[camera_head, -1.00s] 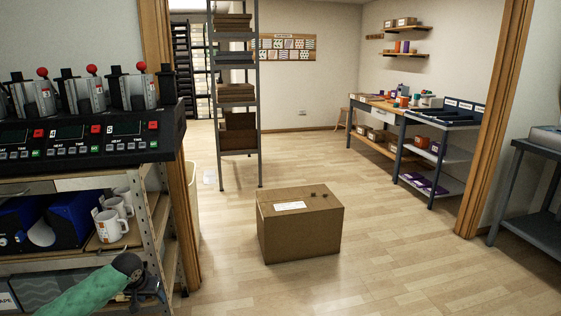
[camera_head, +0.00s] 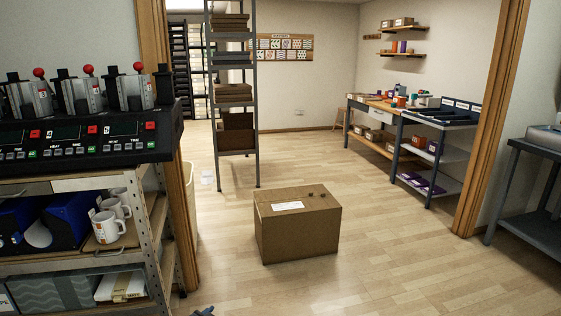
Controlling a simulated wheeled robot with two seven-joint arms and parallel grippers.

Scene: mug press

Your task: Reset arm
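A small dark piece that looks like the tip of my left gripper (camera_head: 203,312) shows at the bottom edge, in front of the shelf rack's right side. The rest of it is below the picture, so its opening and anything in it are hidden. My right gripper is out of view. The floor around the dark piece is bare.
A rack (camera_head: 160,210) at left carries mug presses (camera_head: 130,90), white mugs (camera_head: 107,226) and boxes. A cardboard box (camera_head: 298,235) stands on the floor in the doorway. A tall shelf (camera_head: 256,120) stands behind it. A grey table (camera_head: 530,210) is at right.

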